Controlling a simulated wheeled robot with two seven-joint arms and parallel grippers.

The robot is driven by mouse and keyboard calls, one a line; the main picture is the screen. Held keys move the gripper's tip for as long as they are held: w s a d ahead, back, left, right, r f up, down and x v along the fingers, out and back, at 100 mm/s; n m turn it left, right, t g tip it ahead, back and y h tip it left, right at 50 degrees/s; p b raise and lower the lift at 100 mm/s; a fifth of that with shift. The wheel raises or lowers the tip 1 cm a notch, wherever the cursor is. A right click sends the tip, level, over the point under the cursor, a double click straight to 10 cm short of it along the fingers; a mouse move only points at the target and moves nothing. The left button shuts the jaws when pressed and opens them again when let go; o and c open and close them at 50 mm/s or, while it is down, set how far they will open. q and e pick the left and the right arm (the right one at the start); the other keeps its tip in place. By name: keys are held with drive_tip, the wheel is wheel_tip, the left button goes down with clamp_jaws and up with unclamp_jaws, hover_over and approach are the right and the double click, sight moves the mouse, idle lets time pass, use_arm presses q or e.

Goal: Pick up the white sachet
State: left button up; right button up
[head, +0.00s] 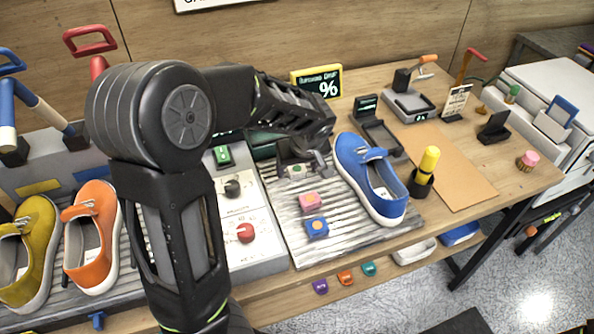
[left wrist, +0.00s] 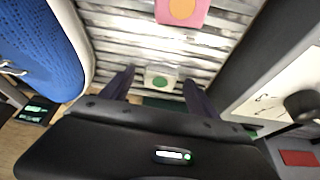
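The white sachet (head: 297,170) with a green dot lies on the ribbed grey tray (head: 350,240), near its back, left of the blue shoe. My left gripper (head: 304,159) is right at it, and its fingers partly hide the sachet in the head view. In the left wrist view the sachet (left wrist: 161,81) sits between the two dark fingers of the left gripper (left wrist: 158,76). A gap shows on each side, so the gripper is open and not holding it. My right gripper is not in view.
A pink sachet (head: 310,201) and a blue sachet (head: 316,228) lie closer to the front on the tray. The blue shoe (head: 371,178) stands close on the right. A grey box with a red knob (head: 245,232) borders the tray on the left.

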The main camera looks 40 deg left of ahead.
sight(298, 170)
use_arm(q)
drive_tip(key=c, duration=1.3)
drive_tip(key=shift+r, duration=0.1)
drive_tip(key=shift+c, duration=0.2)
wheel_tip(298, 170, up, 10)
